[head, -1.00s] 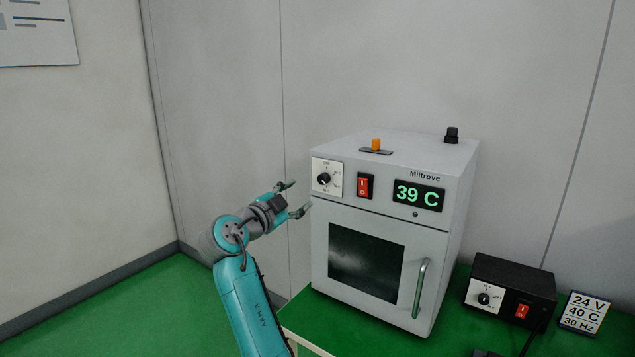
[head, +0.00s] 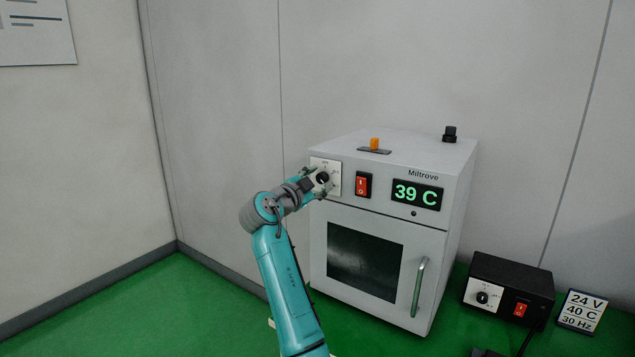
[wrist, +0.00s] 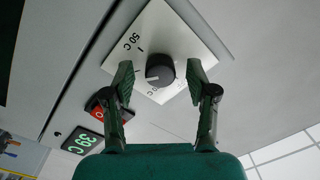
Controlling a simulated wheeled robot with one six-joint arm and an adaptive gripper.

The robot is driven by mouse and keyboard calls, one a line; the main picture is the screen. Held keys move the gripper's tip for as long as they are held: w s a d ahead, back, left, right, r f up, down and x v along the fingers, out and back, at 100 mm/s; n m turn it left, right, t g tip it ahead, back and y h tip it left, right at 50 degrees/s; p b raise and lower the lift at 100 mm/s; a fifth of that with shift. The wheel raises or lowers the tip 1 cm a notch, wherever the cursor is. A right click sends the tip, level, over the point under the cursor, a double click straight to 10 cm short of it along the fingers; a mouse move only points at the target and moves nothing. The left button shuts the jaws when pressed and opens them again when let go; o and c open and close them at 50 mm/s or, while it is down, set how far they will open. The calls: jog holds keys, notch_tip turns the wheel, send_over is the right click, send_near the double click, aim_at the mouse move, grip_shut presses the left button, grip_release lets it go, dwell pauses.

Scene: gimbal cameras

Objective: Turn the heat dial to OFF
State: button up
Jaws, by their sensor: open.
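The heat dial (wrist: 159,70) is a round black knob on a white plate (wrist: 158,20) at the upper left of the grey oven's front. The plate shows a "50 C" mark in the wrist view; I cannot read the dial's exact setting. In the head view the dial (head: 322,178) is partly covered by my gripper (head: 322,184). In the wrist view my open gripper (wrist: 160,84) has one finger on each side of the dial, with gaps between fingers and knob.
A red rocker switch (head: 363,186) and a green "39 C" display (head: 417,194) sit right of the dial. The oven door (head: 365,262) has a handle (head: 419,287). A black box (head: 510,288) with its own dial and a sign (head: 582,311) stand at right.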

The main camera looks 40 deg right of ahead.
grip_shut()
